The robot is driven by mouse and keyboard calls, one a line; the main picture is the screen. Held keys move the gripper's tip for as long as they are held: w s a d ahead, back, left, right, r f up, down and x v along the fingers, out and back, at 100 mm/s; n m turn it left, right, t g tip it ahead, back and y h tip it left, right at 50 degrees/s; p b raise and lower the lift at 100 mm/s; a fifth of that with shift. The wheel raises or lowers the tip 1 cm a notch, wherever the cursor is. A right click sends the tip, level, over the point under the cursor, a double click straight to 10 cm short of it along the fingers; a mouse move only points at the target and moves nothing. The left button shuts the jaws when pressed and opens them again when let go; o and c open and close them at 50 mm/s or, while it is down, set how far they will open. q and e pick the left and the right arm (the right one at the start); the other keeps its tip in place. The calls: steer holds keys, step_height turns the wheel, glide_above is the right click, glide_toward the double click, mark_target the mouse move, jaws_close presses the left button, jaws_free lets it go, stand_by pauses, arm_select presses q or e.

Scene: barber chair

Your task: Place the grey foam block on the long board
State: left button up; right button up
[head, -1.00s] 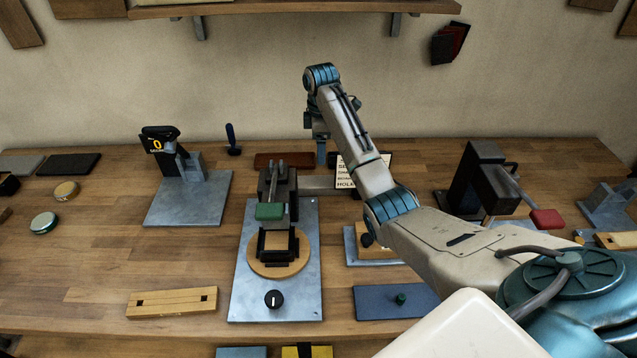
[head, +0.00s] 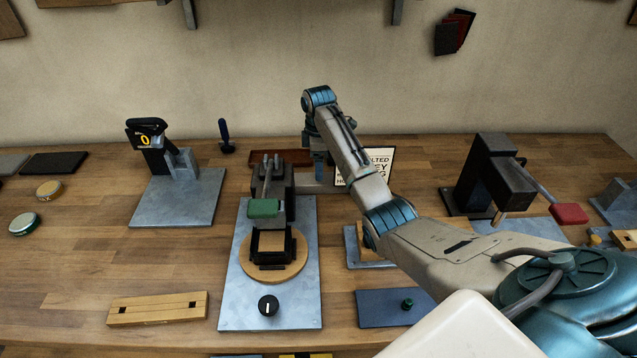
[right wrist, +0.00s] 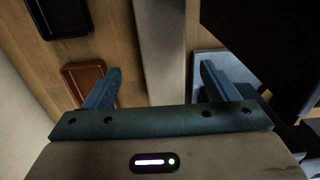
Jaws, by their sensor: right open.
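A long pale grey block (head: 312,184) lies at the back of the bench behind the green-handled clamp; I take it for the grey foam block, though its material is not clear. In the right wrist view a pale grey bar (right wrist: 160,50) runs between my right fingers. My right gripper (head: 319,175) points down at it, partly hidden by my forearm. It is open, with blue fingers (right wrist: 160,85) apart on either side; contact is not visible. A long wooden strip (head: 157,308) with two dark squares lies front left; I cannot tell whether it is the long board. My left gripper is out of view.
The clamp's metal plate (head: 270,315) stands mid-bench. A reddish-brown tray (head: 279,157) lies behind it. A framed sign (head: 379,158) stands beside my right arm. A black press (head: 490,170) stands right, a display stand (head: 178,200) left.

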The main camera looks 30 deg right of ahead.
mark_target(319, 183)
steer(key=f, duration=0.1)
steer(key=f+p, duration=0.2)
steer(key=shift+s+a+f, duration=0.1)
steer(key=shift+s+f, duration=0.15)
steer(key=shift+f, duration=0.8)
steer(key=c, duration=1.1)
steer(key=shift+c, duration=0.2)
